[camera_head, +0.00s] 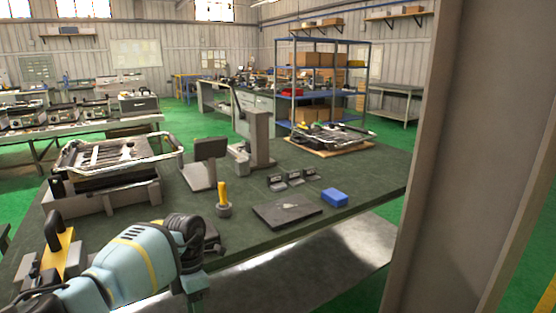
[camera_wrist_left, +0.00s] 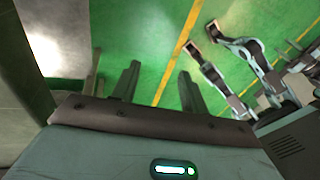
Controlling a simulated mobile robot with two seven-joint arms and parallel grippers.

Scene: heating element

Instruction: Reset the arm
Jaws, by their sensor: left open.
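My left arm (camera_head: 130,265), light blue with a yellow band and a black joint, comes in from the lower left in the head view. It is bent in front of the table (camera_head: 250,240), with its joint near the table's front edge. Its fingers do not show there.
On the table stand a metal rack on a fixture (camera_head: 110,155), a yellow-handled tool (camera_head: 222,195), a dark flat plate (camera_head: 287,211), a blue box (camera_head: 334,197) and several small dark blocks. A large grey post (camera_head: 450,150) blocks the right side.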

